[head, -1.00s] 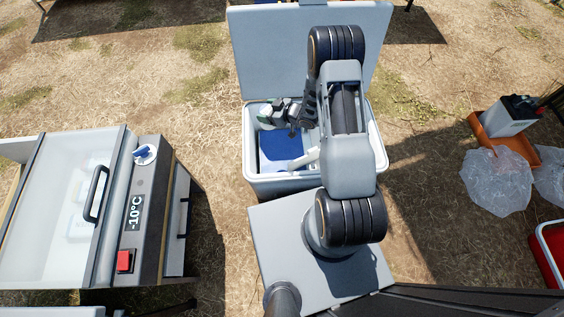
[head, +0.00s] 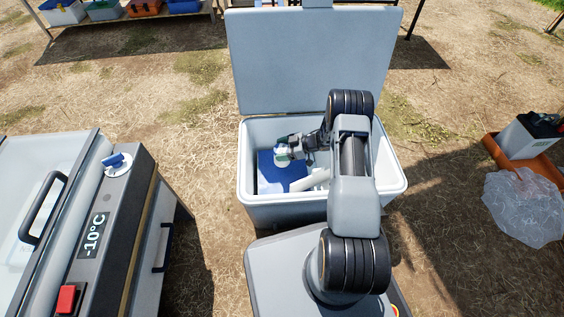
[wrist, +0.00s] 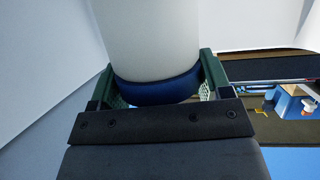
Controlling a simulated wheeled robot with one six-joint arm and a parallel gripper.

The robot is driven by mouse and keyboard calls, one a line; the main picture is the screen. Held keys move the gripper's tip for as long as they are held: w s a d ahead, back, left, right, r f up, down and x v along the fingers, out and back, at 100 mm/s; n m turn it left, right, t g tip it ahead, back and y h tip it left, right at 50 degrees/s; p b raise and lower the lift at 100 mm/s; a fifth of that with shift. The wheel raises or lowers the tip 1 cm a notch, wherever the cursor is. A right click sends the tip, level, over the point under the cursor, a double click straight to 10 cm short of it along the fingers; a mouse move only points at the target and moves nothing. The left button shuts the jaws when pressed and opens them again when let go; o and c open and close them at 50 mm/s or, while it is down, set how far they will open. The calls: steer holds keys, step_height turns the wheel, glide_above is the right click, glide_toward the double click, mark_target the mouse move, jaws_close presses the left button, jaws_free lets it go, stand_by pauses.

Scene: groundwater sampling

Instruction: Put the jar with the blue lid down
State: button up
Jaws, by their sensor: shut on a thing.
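The jar with the blue lid shows large in the wrist view, with a white body (wrist: 155,35) and a dark blue lid band (wrist: 158,90). My gripper (wrist: 158,88) is shut on it around the lid, a green finger on each side. In the head view, my gripper (head: 284,152) is inside the open grey cooler (head: 250,206), near its left side and above a flat blue pad (head: 272,181). The jar is small and partly hidden there. I cannot tell whether its base touches the pad.
A white piece (head: 299,182) lies beside the blue pad in the cooler. The cooler's raised lid (head: 310,60) stands behind. A freezer box (head: 100,235) reading -10°C is at the left. A clear bag (head: 522,205) and an orange tray (head: 540,166) are at the right.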

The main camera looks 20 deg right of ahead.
steer(key=shift+f+b, duration=1.25)
steer(key=shift+f, duration=1.35)
steer(key=shift+f, duration=0.1)
steer(key=o, duration=1.1)
